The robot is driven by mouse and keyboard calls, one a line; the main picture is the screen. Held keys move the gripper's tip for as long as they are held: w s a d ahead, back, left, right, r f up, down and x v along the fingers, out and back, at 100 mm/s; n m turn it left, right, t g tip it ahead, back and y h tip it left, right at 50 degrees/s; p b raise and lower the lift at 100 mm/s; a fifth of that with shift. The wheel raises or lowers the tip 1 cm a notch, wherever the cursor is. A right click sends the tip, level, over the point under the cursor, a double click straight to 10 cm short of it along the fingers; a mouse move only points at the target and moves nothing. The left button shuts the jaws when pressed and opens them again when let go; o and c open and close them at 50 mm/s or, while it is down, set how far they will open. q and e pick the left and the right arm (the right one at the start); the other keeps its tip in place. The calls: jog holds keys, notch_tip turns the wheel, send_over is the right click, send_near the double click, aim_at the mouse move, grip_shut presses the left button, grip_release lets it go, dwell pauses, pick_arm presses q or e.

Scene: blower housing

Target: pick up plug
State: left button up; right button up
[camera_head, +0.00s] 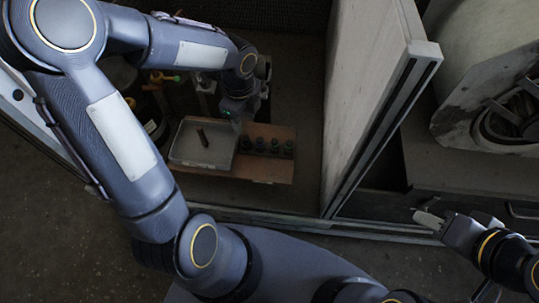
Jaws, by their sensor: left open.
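A small dark cylindrical piece, which looks like a plug (203,138), lies tilted in a shallow pale tray (183,155). Several similar dark plugs (274,146) stand in a row on a brown board to the right of the tray. My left gripper (237,124) is open, pointing down near the tray's right rim and the left end of the row. I see nothing between its fingers, though they are small and dark here. My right gripper (430,219) is at the lower right, well away from the plugs; its finger gap is unclear.
A tall pale panel (365,85) with a dark edge stands right of the board. A large pale blower housing (490,75) is beyond it. Cluttered items with yellow parts (160,78) sit behind the tray. The floor at lower left is clear.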

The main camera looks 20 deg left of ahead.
aim_at(246, 138)
pick_arm(q)
jog(key=shift+m, duration=0.3)
jog(key=f, duration=0.2)
jog(key=f+b, duration=0.1)
jog(key=f, duration=0.1)
jog(key=shift+w+d, duration=0.2)
jog(key=f+b, duration=0.2)
jog(key=f, duration=0.1)
jog(key=a+f+b, duration=0.1)
jog(key=f, duration=0.1)
grip_shut()
